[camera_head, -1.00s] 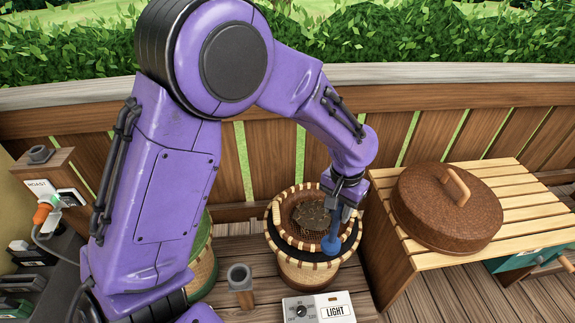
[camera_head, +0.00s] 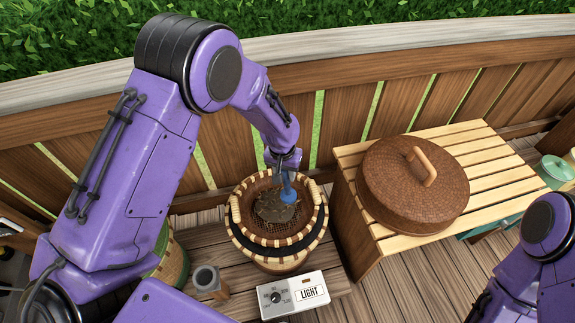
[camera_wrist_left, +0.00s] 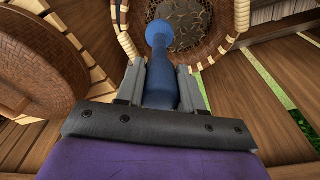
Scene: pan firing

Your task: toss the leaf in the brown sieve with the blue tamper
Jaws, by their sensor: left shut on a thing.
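The brown sieve (camera_head: 310,205), a woven basket with pale bindings on its rim, sits on a basket stand in the middle of the head view. A dark heap of leaf (camera_head: 274,207) lies in it; it also shows in the left wrist view (camera_wrist_left: 190,22). My left gripper (camera_head: 284,168) is above the sieve's far side, shut on the blue tamper (camera_head: 288,190). In the left wrist view the tamper (camera_wrist_left: 160,70) stands between the fingers, its round end over or at the leaf; contact is unclear. My right arm shows at the lower right; its gripper is out of view.
A slatted wooden bench (camera_head: 490,150) on the right holds a brown woven lid (camera_head: 400,195) with a handle. A green-topped basket (camera_head: 172,262) is partly behind my left arm.

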